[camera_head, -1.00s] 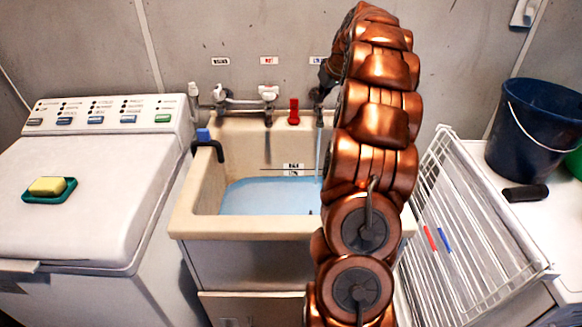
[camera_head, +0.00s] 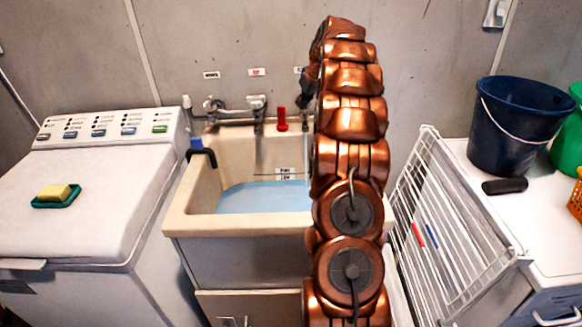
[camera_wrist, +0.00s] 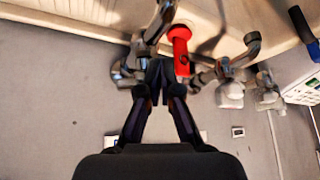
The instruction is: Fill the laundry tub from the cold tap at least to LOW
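The beige laundry tub (camera_head: 190,222) holds light-blue water (camera_head: 262,197). The water's back edge lies close below a small marked label (camera_head: 286,174) on the back wall; its lettering is too small to read. A thin stream (camera_head: 306,150) falls into the tub beside my arm. In the wrist view my gripper (camera_wrist: 157,75) has its dark fingertips together, close beside a metal tap (camera_wrist: 124,74). I see nothing clearly between the fingers. In the head view my arm hides the tub's right side and most of that tap.
A red upright piece (camera_head: 282,120) stands on the tub's back ledge, beside another tap set (camera_head: 235,105). A black hose end (camera_head: 202,153) hooks over the left rim. A washer (camera_head: 85,205) stands left; a drying rack (camera_head: 445,240) and blue bucket (camera_head: 515,130) are right.

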